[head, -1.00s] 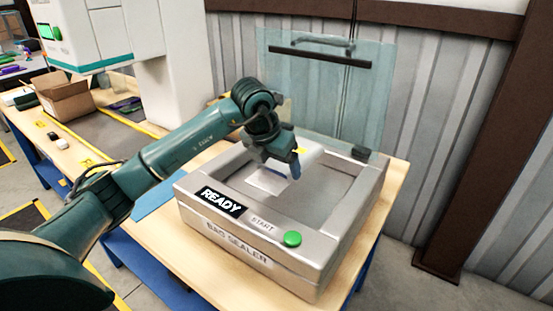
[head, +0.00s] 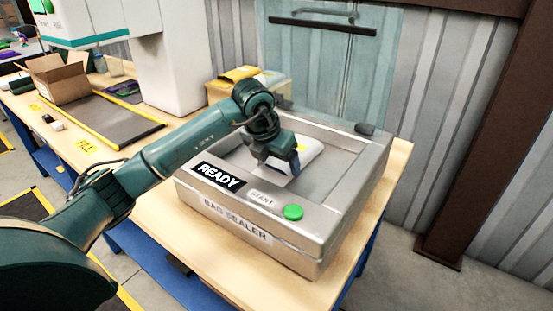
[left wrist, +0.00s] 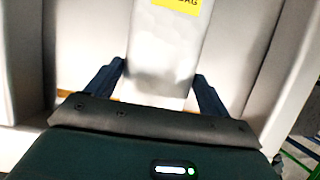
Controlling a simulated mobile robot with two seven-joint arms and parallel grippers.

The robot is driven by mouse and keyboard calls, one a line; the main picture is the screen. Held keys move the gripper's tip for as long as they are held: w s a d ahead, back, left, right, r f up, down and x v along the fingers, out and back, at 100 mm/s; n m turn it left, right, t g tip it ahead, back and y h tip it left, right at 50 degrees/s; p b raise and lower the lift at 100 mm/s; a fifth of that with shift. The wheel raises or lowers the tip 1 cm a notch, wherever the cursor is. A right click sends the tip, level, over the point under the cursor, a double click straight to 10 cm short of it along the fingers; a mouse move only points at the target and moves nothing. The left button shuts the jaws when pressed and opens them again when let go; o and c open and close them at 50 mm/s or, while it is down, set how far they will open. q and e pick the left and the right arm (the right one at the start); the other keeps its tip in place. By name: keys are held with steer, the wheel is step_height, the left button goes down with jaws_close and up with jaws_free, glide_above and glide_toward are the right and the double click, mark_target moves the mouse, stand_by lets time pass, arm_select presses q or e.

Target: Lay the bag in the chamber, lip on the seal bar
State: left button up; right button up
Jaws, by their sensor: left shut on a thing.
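The bag sealer (head: 250,232) stands on the bench with its clear lid (head: 385,60) raised. A dark strip (head: 322,25) runs across the lid. My left gripper (head: 283,168) reaches down into the sealer's open chamber (head: 335,165). It is shut on the white bag (head: 309,149), which lies in or just above the chamber. In the left wrist view the pale bag (left wrist: 165,45) with a yellow label sits between the two dark fingers (left wrist: 160,80). Whether the bag touches the chamber floor, and where its lip lies, I cannot tell. The seal bar is not clearly visible. My right gripper is out of view.
The sealer's front has a READY display (head: 218,177) and a green start button (head: 293,212). An open carton (head: 60,80) and a dark mat (head: 110,122) with yellow edges lie to the left. A yellow-topped box (head: 232,82) stands behind the sealer.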

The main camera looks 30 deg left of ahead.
arm_select(q)
steer(key=shift+f, duration=0.1)
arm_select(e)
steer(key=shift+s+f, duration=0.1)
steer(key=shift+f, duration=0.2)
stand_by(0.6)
arm_select(q)
steer(key=o, duration=0.9)
steer(key=shift+f, duration=0.1)
steer(key=shift+c, duration=0.8)
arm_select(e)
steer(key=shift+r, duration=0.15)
arm_select(q)
step_height(320, 180, up, 2)
steer(key=shift+r+p, duration=0.25)
steer(key=shift+p, duration=0.5)
step_height(320, 180, up, 2)
steer(key=shift+p, duration=0.7)
step_height(320, 180, up, 2)
steer(key=shift+p, duration=0.7)
steer(key=shift+r+p, duration=0.85)
steer(key=shift+r, duration=0.5)
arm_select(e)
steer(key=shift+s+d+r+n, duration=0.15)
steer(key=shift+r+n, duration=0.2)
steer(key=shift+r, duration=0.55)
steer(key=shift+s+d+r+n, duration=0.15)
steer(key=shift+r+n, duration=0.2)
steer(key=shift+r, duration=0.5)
